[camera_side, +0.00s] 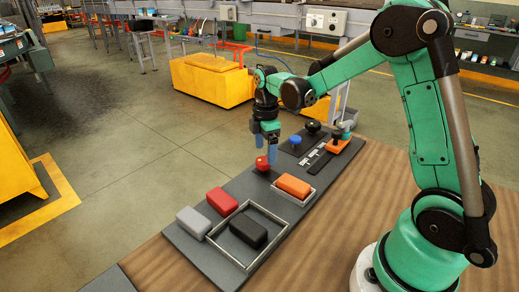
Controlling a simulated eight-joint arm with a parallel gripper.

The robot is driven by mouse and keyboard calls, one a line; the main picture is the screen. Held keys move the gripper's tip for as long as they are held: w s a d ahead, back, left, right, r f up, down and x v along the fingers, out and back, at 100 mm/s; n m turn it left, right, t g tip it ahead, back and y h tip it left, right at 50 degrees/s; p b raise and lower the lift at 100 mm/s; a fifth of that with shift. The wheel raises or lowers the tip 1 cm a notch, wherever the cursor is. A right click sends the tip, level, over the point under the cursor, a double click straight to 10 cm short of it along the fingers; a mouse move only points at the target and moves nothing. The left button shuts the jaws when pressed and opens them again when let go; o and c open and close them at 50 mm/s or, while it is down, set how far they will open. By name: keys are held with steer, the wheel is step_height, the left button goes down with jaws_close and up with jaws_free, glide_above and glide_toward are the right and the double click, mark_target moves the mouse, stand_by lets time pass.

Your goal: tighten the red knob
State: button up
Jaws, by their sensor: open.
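The red knob (262,163) stands on the dark grey board, near its left edge and around the middle of its length. My gripper (267,155) points down with its blue fingers right at the knob, just above or beside its top. The fingers are open. The right side of the knob is partly hidden by the fingers, and I cannot tell whether they touch it.
The board (190,248) also holds a blue knob (295,140), a black knob (313,127), an orange block (294,186) in a small tray, a red block (221,201), a grey block (194,222) and a black block (248,231) inside a frame (268,208).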

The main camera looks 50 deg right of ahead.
mark_target(263, 164)
steer(key=shift+f, duration=1.25)
jaws_close()
